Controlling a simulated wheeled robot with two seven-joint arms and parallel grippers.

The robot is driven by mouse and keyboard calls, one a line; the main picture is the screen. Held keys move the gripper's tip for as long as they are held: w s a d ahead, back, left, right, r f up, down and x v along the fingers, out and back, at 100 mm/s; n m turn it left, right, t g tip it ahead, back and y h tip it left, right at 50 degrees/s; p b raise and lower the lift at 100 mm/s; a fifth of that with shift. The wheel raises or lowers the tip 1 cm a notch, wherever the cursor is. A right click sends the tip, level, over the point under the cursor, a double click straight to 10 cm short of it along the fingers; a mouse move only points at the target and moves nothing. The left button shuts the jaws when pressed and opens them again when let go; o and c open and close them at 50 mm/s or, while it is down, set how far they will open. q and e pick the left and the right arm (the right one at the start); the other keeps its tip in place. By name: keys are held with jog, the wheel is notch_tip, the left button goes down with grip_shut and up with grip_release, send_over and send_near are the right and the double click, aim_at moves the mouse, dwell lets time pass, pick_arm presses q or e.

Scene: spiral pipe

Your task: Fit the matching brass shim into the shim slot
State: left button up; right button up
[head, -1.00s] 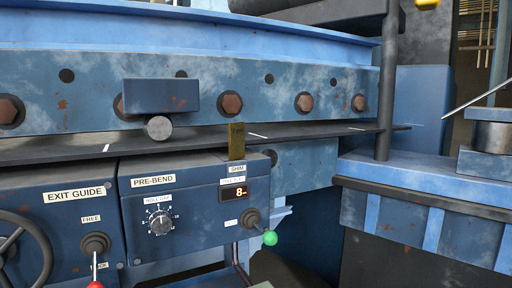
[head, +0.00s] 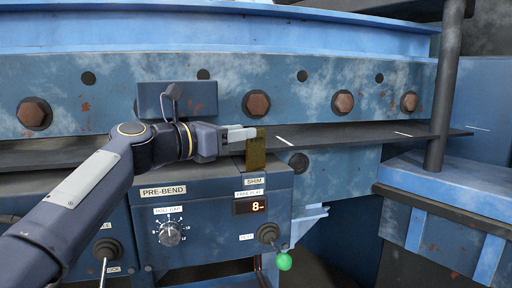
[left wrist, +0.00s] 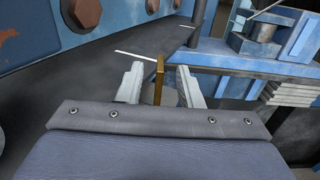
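A brass shim (head: 256,152) stands upright at the top of the pre-bend panel (head: 200,205), just above the label "SHIM". Its lower end meets the panel top; the slot itself is hidden. My left gripper (head: 250,133) is at the shim's upper end. In the left wrist view, the shim (left wrist: 159,80) stands between the two fingers of the left gripper (left wrist: 160,88), with a visible gap on each side, so the gripper is open around it. The display (head: 250,207) under the shim reads 8. My right gripper is not in view.
A dark flat plate (head: 350,136) runs behind the shim, under a blue beam with several rusty bolts (head: 257,104). A green-knobbed lever (head: 284,261) and a dial (head: 170,233) are on the panel. A dark vertical post (head: 446,90) stands at the right.

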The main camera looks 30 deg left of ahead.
aim_at(256, 150)
pick_arm(q)
jog(key=p+x, duration=0.1)
jog(key=x, duration=0.3)
jog(key=shift+w+d+f+p, duration=0.1)
jog(key=shift+w+d+p, duration=0.15)
jog(key=shift+w, duration=0.2)
grip_shut()
